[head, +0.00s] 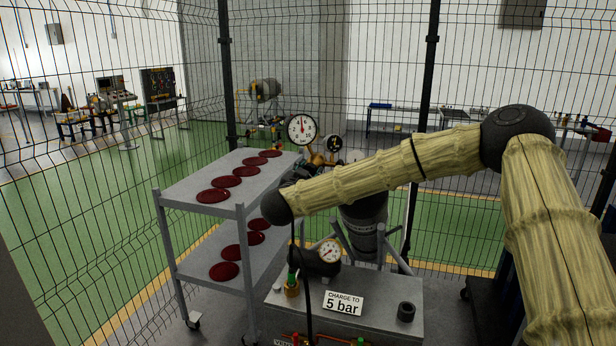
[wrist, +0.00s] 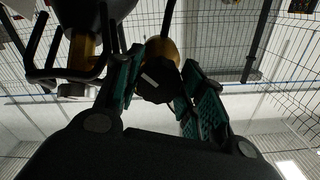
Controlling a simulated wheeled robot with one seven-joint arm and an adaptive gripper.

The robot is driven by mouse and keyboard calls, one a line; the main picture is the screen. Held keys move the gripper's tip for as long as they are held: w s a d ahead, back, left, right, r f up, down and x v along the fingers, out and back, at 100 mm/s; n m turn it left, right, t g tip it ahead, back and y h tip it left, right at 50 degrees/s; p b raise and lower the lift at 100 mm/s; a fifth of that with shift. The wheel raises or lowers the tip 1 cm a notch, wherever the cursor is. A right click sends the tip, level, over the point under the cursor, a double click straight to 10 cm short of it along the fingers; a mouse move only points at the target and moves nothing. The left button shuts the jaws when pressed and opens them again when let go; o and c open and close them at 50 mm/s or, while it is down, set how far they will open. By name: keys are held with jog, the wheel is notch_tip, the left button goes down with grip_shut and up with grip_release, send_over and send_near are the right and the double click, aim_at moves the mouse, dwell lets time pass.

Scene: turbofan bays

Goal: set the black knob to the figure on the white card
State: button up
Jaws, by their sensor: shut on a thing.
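The white card (head: 343,304) reads "CHARGE TO 5 bar" and stands on a grey cart top. In the wrist view, my gripper (wrist: 165,77) has its teal finger pads on both sides of the black knob (wrist: 157,88), shut on it. The knob has a white mark on its face, and a brass part (wrist: 164,52) shows behind it. In the head view, my arm hides the knob and most of the gripper. A large white gauge (head: 302,129) and a smaller dark-rimmed gauge (head: 333,143) stand above brass fittings (head: 319,159). The large gauge's figures are too small to read.
A grey two-shelf trolley (head: 178,239) with several dark red discs stands at the left. The grey cart (head: 394,329) holds another gauge (head: 329,251) and a black ring (head: 406,312). Wire mesh fencing surrounds the bay; green floor lies beyond.

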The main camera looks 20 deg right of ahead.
jog(key=shift+f, duration=0.1)
jog(key=o, duration=1)
jog(key=shift+d, duration=0.1)
jog(key=v, duration=1.2)
